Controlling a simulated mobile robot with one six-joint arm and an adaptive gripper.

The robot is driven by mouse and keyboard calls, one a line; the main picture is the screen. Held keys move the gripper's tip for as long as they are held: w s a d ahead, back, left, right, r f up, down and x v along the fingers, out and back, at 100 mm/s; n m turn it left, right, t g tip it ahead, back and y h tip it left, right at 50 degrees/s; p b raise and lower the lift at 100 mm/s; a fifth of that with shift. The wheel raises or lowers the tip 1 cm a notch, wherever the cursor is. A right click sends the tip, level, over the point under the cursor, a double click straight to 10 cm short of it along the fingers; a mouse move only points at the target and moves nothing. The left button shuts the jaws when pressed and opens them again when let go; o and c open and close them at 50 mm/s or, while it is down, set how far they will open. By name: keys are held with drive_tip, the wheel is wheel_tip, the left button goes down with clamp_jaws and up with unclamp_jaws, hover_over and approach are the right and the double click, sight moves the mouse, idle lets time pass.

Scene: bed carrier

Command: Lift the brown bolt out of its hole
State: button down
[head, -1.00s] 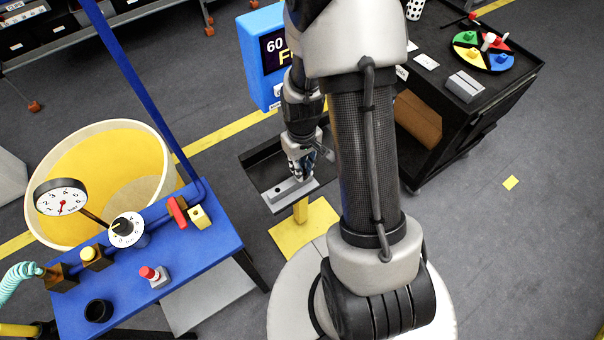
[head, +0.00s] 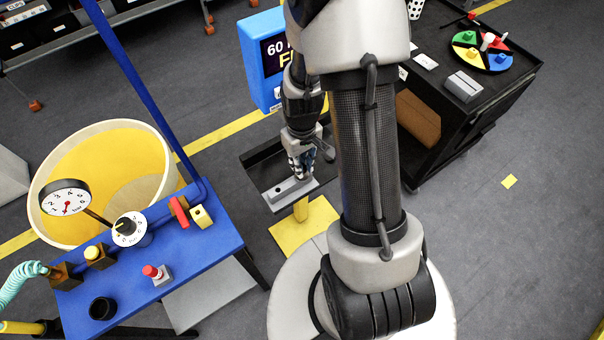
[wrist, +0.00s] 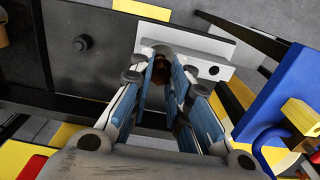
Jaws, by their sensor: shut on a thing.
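My gripper (head: 301,172) is low over the grey block (head: 277,195), which lies on the black tray (head: 262,168) on a yellow stand. In the wrist view my gripper (wrist: 170,75) is shut on the brown bolt (wrist: 162,72), with the blue-padded fingers on either side of it. Only a little of the bolt shows between the fingers. The grey block (wrist: 190,48) is just beyond the fingertips, with an empty dark hole (wrist: 213,70) to the right. The bolt's lower end is hidden, so I cannot tell how deep it sits.
A blue bench (head: 218,243) with a gauge, a dial and knobs stands at the left. A blue sign (head: 262,65) rises behind the tray. A black cart (head: 470,125) stands at the right.

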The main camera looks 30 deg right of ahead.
drive_tip(key=shift+r, duration=0.25)
idle(0.3)
drive_tip(key=shift+r+p, duration=1.45)
drive_tip(key=shift+r, duration=0.35)
